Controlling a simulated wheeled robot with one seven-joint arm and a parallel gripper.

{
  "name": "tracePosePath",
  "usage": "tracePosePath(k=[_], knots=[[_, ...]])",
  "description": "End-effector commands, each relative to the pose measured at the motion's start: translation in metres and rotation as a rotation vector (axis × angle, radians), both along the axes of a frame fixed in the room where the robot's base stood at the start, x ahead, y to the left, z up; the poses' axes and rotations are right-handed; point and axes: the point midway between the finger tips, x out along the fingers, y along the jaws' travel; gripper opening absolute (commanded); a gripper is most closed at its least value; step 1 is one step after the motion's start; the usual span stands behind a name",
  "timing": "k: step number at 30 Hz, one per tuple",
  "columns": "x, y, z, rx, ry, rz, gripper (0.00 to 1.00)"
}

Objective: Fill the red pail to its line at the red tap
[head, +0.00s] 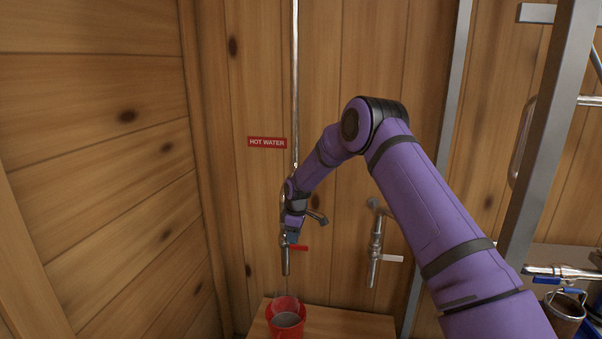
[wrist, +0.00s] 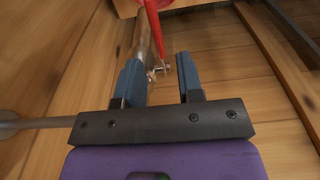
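The red pail (head: 272,328) stands upright on a wooden surface, under the spout of the red tap (head: 286,262). Grey liquid shows inside the pail; I cannot make out its line. A faint thin streak, like running water, hangs between spout and pail. The tap's red lever (head: 299,247) points right in the head view. My gripper (head: 293,236) is at the tap, just above the lever. In the wrist view my gripper (wrist: 159,62) has its two blue fingers apart, and the red lever (wrist: 163,35) shows just beyond them. Nothing is held between the fingers.
A red HOT WATER sign (head: 267,142) is on the wall beside the pipe. A second tap with a white lever (head: 391,258) is to the right. A metal frame (head: 547,130) stands at the right, with a dark pail (head: 565,308) below. A wooden wall closes the left.

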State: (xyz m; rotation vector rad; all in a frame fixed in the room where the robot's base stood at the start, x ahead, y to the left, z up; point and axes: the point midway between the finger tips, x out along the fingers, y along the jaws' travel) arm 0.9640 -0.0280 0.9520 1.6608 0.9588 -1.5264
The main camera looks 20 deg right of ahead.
Motion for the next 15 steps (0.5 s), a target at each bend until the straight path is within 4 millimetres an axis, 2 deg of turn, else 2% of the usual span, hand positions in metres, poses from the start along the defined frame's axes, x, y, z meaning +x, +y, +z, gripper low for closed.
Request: tracePosePath(k=[4,15], knots=[[0.002,0.006,0.004,-0.083,0.044,0.003,0.34],[0.002,0.004,0.07,-0.074,0.04,-0.001,0.34]])
